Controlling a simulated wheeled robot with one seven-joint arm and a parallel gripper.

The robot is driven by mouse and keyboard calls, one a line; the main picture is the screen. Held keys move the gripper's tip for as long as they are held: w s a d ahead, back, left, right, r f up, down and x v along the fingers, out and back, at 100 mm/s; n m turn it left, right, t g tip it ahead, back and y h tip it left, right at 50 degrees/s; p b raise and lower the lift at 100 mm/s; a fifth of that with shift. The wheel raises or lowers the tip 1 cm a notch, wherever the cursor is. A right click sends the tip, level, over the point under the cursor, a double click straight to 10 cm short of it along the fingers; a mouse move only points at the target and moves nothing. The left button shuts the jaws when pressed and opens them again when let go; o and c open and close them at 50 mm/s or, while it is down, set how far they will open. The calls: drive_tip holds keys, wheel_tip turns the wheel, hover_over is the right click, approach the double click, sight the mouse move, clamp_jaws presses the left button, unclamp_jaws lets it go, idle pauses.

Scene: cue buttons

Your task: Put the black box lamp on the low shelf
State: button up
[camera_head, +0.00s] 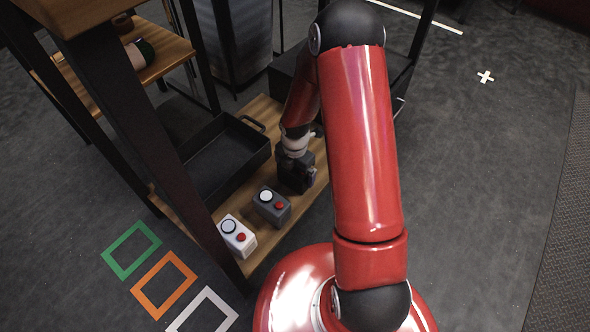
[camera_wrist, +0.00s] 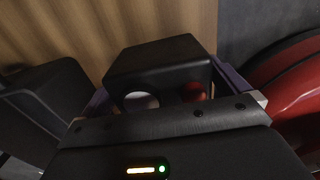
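The black box lamp (camera_head: 294,176) is at the low wooden shelf (camera_head: 262,112), just behind the grey box in the head view. My gripper (camera_head: 299,158) is over it from above. In the wrist view the black box lamp (camera_wrist: 160,62) sits between the two fingers of my gripper (camera_wrist: 158,80), which lie close against both its sides. Its round white lamp and red button face my gripper's palm and are partly hidden. It looks upright and at shelf level; I cannot tell if its base touches the wood.
A grey box (camera_head: 272,206) and a white box (camera_head: 238,236), each with a lamp and red button, stand nearer on the shelf. A black tray (camera_head: 226,158) lies to the left. Dark shelf posts (camera_head: 150,130) rise close by. Green, orange and white squares mark the floor.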

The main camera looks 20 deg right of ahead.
drive_tip(key=shift+r, duration=0.1)
wheel_tip(320, 180, up, 12)
drive_tip(key=p, duration=0.3)
drive_tip(key=s+r+m+t+h, duration=0.1)
drive_tip(key=s+r+m, duration=0.3)
drive_tip(key=r, duration=0.5)
drive_tip(key=s+r+m+t, duration=0.1)
drive_tip(key=s+r+m, duration=0.2)
drive_tip(key=r+m, duration=0.45)
drive_tip(key=s+r+m+t+y, duration=0.1)
drive_tip(key=s+r+m+t, duration=0.2)
drive_tip(key=s+r+m, duration=0.7)
drive_tip(key=s+m, duration=0.3)
drive_tip(key=s, duration=0.1)
drive_tip(key=shift+s+a+r+m+t, duration=0.2)
drive_tip(key=shift+s+r+m+t, duration=0.05)
drive_tip(key=shift+r+m+t, duration=0.1)
wheel_tip(320, 180, up, 8)
drive_tip(key=p, duration=0.8)
